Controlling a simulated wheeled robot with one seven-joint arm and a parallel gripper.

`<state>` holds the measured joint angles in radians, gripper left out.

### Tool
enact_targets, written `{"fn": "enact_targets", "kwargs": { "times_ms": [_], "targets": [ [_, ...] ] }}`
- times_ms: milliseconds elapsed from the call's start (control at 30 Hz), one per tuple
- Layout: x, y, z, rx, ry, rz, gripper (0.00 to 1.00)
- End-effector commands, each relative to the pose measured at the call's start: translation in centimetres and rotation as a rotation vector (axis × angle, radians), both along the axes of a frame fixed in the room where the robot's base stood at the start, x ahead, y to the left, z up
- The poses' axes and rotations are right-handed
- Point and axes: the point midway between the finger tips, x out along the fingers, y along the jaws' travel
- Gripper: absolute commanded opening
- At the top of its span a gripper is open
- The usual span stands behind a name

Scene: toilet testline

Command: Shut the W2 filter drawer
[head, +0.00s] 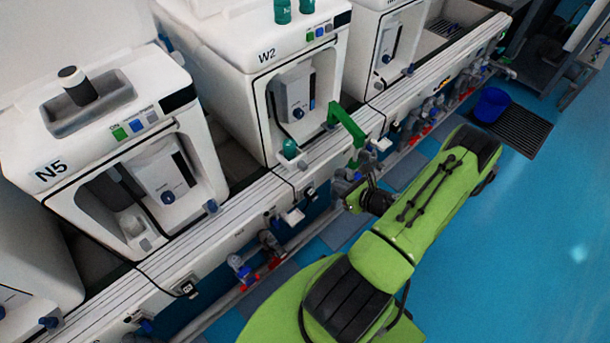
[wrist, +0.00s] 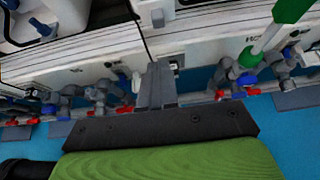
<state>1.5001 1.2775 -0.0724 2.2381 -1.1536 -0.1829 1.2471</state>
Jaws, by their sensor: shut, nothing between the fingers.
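The W2 machine (head: 267,57) is a white unit with a black-edged front opening, in the upper middle of the head view. A grey-white block with a dark slot (head: 294,90) sits in its opening. I cannot tell which part is the filter drawer or how far it stands out. My gripper (head: 347,184) is low in front of the ledge below W2, partly hidden by my wrist. In the wrist view its grey fingers (wrist: 157,85) are together and empty, pointing at the white ledge front. An angled green bar (head: 346,124) stands by W2's lower right corner.
The N5 machine (head: 90,145) stands at left, and another white unit (head: 395,45) at right. Pipes and valves with red handles (wrist: 235,93) run under the ledge, close to my fingers. A blue bucket (head: 491,104) stands on a dark floor grate. The blue floor at right is clear.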

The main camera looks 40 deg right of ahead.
Motion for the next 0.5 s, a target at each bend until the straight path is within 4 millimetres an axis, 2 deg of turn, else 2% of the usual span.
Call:
{"fn": "enact_targets", "kwargs": {
  "times_ms": [400,500],
  "targets": [
    [8.0,0.4,-4.8,-0.003,-0.001,0.010,0.00],
    [9.8,0.5,-4.5,-0.006,-0.001,0.012,0.00]
  ]
}}
